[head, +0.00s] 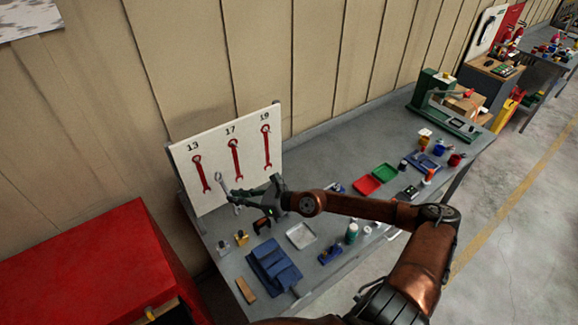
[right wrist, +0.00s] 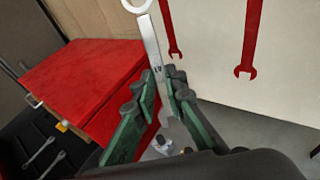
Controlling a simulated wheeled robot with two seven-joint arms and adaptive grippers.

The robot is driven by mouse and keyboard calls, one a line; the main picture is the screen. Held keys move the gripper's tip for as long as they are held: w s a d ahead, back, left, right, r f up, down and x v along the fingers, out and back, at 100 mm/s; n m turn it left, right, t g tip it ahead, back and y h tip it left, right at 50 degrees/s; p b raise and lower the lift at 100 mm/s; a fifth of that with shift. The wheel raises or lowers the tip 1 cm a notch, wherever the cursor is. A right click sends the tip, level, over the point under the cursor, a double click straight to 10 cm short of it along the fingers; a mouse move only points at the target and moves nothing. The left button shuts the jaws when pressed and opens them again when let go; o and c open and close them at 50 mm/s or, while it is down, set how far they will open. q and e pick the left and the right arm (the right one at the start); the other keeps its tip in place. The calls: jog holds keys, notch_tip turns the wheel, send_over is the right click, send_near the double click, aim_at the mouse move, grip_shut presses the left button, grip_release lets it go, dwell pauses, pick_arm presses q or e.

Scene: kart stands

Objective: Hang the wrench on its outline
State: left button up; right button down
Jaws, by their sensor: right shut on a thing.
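The silver wrench (head: 220,181) stands nearly upright in my right gripper (head: 238,192), in front of the white board (head: 215,165). In the right wrist view, my right gripper (right wrist: 158,82) is shut on the wrench's shank (right wrist: 152,48), with its ring end up. A small mark on the shank is too unclear to read surely. The board has three red wrench outlines: 13 (head: 200,174), 17 (head: 235,160) and 19 (head: 267,147). The wrench is in front of the board's lower part, near the 13 and 17 outlines; contact cannot be told. My left gripper is not in view.
A red cabinet (head: 95,262) stands left of the grey bench (head: 335,180). Loose wrenches (right wrist: 40,148) lie on a dark surface in the wrist view.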

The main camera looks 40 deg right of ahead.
jog(key=s+d+r+m+t+h+p, duration=0.1)
jog(key=s+d+m+t+h, duration=0.25)
jog(key=d, duration=0.65)
jog(key=d+r+m+t+h+p, duration=0.2)
jog(key=d+m+h, duration=0.3)
jog(key=d, duration=0.5)
jog(key=shift+n+g+h, duration=0.25)
jog(key=shift+n+h, duration=0.1)
jog(key=shift+n, duration=0.3)
jog(key=shift+w+d+f+b, duration=0.15)
jog(key=shift+w+f, duration=0.05)
jog(key=shift+w, duration=1.2)
jog(key=shift+w+d+f+b, duration=0.15)
jog(key=shift+w+d, duration=0.05)
jog(key=shift+w, duration=1.25)
jog(key=shift+w+d+f+b, duration=0.15)
jog(key=shift+w+f, duration=0.05)
jog(key=shift+w, duration=1.2)
jog(key=shift+w+f, duration=0.15)
jog(key=shift+w, duration=0.25)
jog(key=shift+a, duration=0.1)
